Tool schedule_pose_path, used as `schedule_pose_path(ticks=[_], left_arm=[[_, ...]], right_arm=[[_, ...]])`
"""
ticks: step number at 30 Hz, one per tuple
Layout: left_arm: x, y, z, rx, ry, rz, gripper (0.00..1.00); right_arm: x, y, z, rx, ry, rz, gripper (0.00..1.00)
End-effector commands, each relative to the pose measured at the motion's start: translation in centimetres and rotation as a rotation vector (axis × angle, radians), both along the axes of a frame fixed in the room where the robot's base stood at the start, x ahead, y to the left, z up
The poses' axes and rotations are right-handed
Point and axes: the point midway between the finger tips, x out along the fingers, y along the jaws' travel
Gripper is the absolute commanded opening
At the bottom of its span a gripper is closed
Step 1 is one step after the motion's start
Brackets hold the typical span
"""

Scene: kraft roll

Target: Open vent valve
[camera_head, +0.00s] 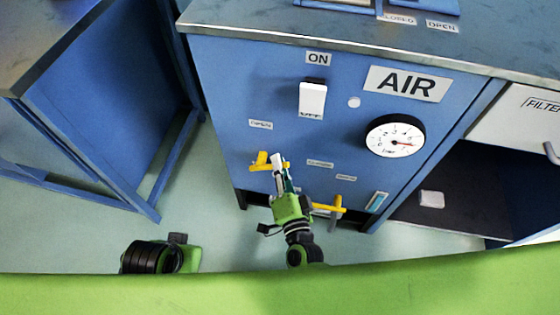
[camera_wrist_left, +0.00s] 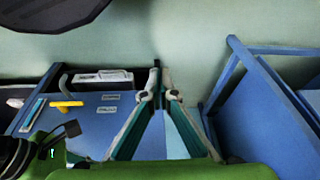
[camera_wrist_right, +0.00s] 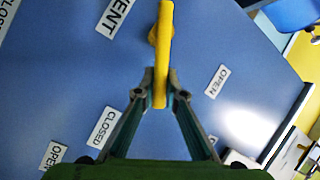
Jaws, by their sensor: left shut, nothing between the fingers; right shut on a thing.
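The yellow vent valve handle (camera_head: 259,164) is on the blue panel's lower left, below an OPEN label (camera_head: 260,124). My right gripper (camera_head: 278,163) is shut on its right end. In the right wrist view the handle (camera_wrist_right: 165,40) runs up from between the fingertips (camera_wrist_right: 160,97). A VENT label (camera_wrist_right: 116,14) lies at upper left, a CLOSED label (camera_wrist_right: 103,127) at lower left and an OPEN label (camera_wrist_right: 217,80) at right. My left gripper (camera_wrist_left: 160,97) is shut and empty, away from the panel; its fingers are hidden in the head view.
A second yellow handle (camera_head: 330,207) sits right of my right gripper. A white ON switch (camera_head: 312,98), a round gauge (camera_head: 394,136) and an AIR label (camera_head: 406,84) are above. A blue frame table (camera_head: 105,120) stands left, with open floor between.

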Motion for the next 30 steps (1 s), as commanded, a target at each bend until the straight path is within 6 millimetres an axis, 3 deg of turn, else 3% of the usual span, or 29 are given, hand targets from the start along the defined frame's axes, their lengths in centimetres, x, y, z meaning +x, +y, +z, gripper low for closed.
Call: schedule_pose_path(ticks=[6,15,21,30], left_arm=[[0.3,-0.2,-4.4,0.001,0.027,-0.003,0.0],[-0.1,-0.2,-8.7,0.002,0.047,-0.008,0.0],[-0.4,-0.2,-10.1,0.003,0.053,-0.009,0.0],[-0.5,-0.2,-10.6,0.002,0.056,-0.01,0.0]], right_arm=[[-0.1,0.3,0.3,-0.045,0.017,0.004,0.0],[-0.1,0.5,0.4,-0.087,0.029,0.005,0.0],[-0.1,0.5,0.4,-0.101,0.032,0.006,0.0],[-0.1,0.6,0.3,-0.105,0.034,0.006,0.0]])
